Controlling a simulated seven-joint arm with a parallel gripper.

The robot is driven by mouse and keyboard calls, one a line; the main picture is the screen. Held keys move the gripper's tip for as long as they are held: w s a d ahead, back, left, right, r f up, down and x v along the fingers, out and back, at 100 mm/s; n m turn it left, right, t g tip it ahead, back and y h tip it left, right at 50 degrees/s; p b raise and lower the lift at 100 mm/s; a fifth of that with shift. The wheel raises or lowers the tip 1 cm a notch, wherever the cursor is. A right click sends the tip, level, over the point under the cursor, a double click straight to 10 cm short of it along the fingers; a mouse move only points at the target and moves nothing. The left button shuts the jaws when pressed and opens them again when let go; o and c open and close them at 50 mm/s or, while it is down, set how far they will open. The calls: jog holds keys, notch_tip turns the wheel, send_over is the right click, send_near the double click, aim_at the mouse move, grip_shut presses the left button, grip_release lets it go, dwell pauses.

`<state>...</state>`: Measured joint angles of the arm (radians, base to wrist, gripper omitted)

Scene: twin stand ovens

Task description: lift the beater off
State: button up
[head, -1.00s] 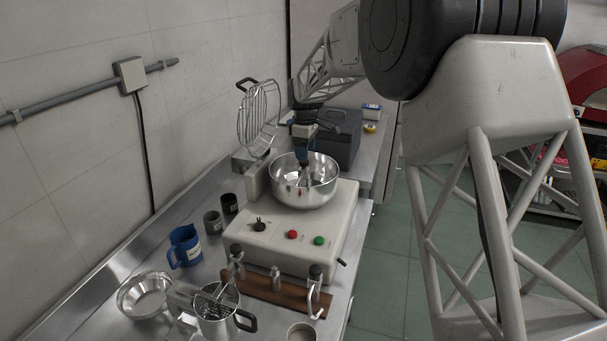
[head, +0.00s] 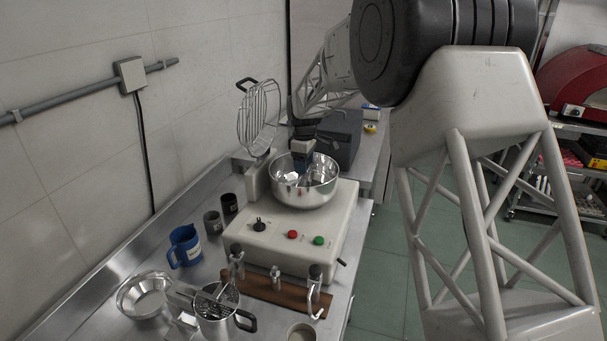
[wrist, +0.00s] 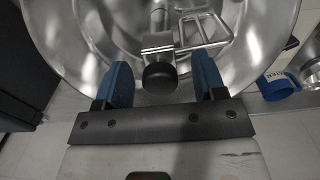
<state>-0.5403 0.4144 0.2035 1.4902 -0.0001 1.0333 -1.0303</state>
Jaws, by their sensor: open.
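The metal bowl (head: 318,192) sits on the cream mixer base, its wire guard (head: 258,120) raised behind it. In the wrist view the beater (wrist: 205,30) lies inside the bowl (wrist: 270,50). It has a flat wire frame, a metal block and a black round knob (wrist: 159,77) at its near end. My gripper (wrist: 163,72) is open. Its two blue fingers stand either side of the knob, with visible gaps. In the head view my gripper (head: 302,163) reaches down into the bowl, and the beater there is mostly hidden.
The control panel has a black dial (head: 259,224), a red button (head: 292,235) and a green button (head: 318,240). A blue jug (head: 185,246), dark cups and a steel pan (head: 144,294) stand at left. A dark grey box (head: 340,138) stands behind the bowl.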

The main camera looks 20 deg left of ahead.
jog(key=c, duration=1.1)
jog(key=shift+r, duration=0.15)
jog(key=shift+r, duration=4.9)
jog(key=shift+r, duration=0.15)
jog(key=shift+r, duration=2.3)
